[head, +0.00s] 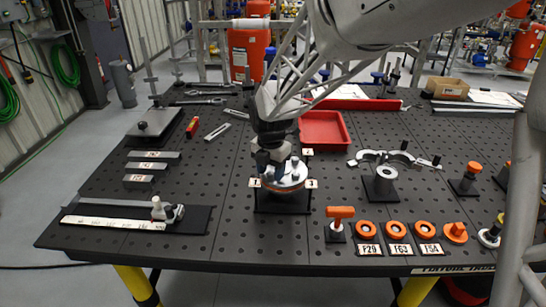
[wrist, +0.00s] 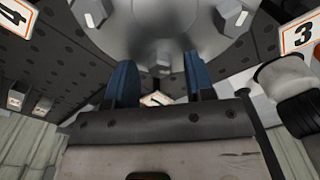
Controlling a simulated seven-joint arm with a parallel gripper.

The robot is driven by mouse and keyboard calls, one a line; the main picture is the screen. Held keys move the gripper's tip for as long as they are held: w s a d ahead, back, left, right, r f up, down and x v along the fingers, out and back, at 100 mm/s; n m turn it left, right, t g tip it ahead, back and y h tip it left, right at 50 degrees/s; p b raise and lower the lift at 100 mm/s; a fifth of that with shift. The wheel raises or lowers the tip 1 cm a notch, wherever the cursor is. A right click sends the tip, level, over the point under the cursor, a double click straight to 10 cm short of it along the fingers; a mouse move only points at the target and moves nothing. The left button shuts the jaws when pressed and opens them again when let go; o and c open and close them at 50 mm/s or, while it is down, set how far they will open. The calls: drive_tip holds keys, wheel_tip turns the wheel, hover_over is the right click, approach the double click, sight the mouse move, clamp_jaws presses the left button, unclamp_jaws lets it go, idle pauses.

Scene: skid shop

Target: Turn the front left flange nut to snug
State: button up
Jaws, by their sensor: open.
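The round metal flange (head: 290,181) sits on a dark stand near the table's front, with number cards 1 (head: 255,183), 3 (head: 312,184) and 4 (head: 307,152) around it. My gripper (head: 265,168) points down over its left side. In the wrist view, the two blue fingers (wrist: 160,75) are open and apart under the flange plate (wrist: 165,20). A dim nut or stud end (wrist: 164,60) shows between the fingertips, and card 1 lies beyond. Contact cannot be told. Other nuts (wrist: 234,17) show on the flange. My gripper hides part of it in the head view.
An empty red tray (head: 325,128) stands behind the flange. An orange-handled tool (head: 340,215) and orange rings on labelled cards (head: 397,230) lie to the right. A caliper-like tool (head: 395,158) lies behind them. A ruler plate (head: 115,222) is at left. Bare table lies between.

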drive_tip(key=shift+f, duration=0.15)
clamp_jaws()
drive_tip(key=shift+m, duration=0.3)
drive_tip(key=m, duration=0.8)
idle(0.5)
idle(0.4)
